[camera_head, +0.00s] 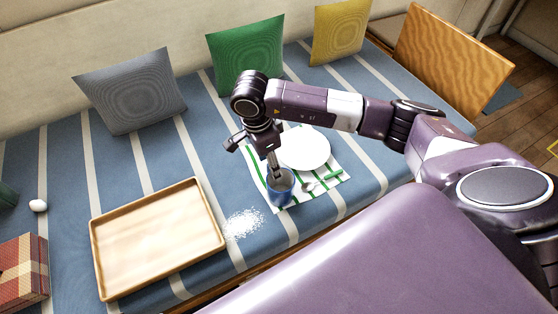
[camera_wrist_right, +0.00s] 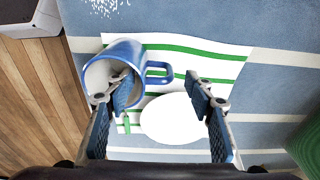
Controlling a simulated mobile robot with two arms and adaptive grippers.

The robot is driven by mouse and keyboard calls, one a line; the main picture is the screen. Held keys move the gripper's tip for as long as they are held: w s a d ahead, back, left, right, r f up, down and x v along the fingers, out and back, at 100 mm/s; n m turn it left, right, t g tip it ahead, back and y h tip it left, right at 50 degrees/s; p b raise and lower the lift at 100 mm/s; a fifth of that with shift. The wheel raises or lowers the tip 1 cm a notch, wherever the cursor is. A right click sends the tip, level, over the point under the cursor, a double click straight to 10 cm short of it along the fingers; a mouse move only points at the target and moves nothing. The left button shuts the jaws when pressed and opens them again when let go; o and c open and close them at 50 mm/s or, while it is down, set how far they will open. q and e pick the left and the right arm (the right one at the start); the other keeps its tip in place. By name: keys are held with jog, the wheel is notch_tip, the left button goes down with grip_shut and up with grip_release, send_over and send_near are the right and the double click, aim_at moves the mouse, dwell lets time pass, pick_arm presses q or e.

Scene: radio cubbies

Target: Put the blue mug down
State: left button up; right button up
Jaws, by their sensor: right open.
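The blue mug (camera_head: 281,190) stands upright on the white cloth with green stripes (camera_head: 262,172), beside a white plate (camera_head: 307,147). In the right wrist view the mug (camera_wrist_right: 133,52) shows its pale inside and its handle, which points right. My right gripper (camera_wrist_right: 162,98) is open. One finger overlaps the mug's mouth and seems to reach inside it; the other is beyond the handle, above the cloth. In the head view my right gripper (camera_head: 273,163) comes down over the mug's rim. Whether a finger touches the mug I cannot tell. My left gripper is not in view.
A wooden tray (camera_head: 150,246) lies left of a patch of white grains (camera_head: 243,222). A spoon (camera_head: 309,186) lies on the cloth right of the mug. Grey, green and yellow cushions line the back. A red patterned box (camera_head: 22,270) and a white egg-like object (camera_head: 38,205) are far left.

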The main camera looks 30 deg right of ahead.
aim_at(277, 183)
jog(key=f, duration=0.4)
jog(key=shift+d+b, duration=0.25)
jog(key=shift+b, duration=0.05)
jog(key=shift+c, duration=0.5)
grip_shut()
